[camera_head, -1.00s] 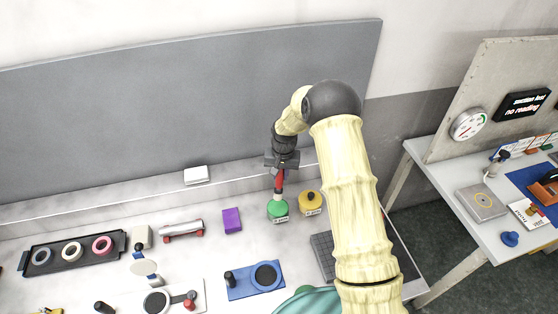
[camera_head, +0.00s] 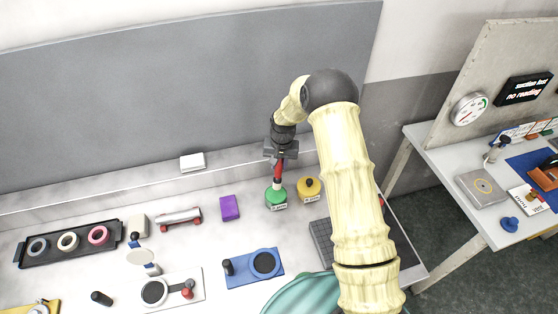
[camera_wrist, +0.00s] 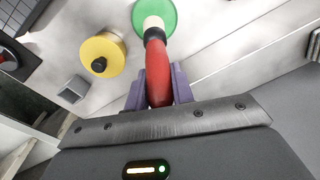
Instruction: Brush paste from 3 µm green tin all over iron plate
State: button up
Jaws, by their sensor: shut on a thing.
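My gripper (camera_head: 281,154) is shut on the red handle of a brush (camera_head: 278,172), which points down. In the wrist view the red brush (camera_wrist: 158,75) sits between the purple-grey fingers (camera_wrist: 158,92). Its pale head is at the green tin (camera_head: 276,199), also in the wrist view (camera_wrist: 167,12); I cannot tell how deep it dips. A yellow tin (camera_head: 309,192) with a black knob stands just right of the green one. The dark gridded iron plate (camera_head: 322,242) lies nearer me, partly hidden by my arm. The tin labels are too small to read.
A purple block (camera_head: 229,208), a blue base with a round pad (camera_head: 240,275) and a black tray of rings (camera_head: 40,258) lie to the left. A grey panel (camera_head: 180,100) stands behind the bench. A second table (camera_head: 430,145) is at right.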

aim_at(278, 170)
jog(key=shift+a+f+b, duration=0.2)
jog(key=shift+f+b, duration=0.05)
jog(key=shift+f, duration=0.4)
jog(key=shift+a+f+b, duration=0.15)
jog(key=shift+f+b, duration=0.05)
jog(key=shift+f, duration=0.4)
jog(key=shift+s+f, duration=0.1)
jog(key=shift+s, duration=0.05)
jog(key=shift+d, duration=0.15)
jog(key=shift+f+b, duration=0.45)
jog(key=shift+f, duration=0.15)
jog(key=shift+r, duration=0.15)
dwell(0.5)
jog(key=shift+r+p, duration=1.85)
jog(key=shift+r, duration=1.55)
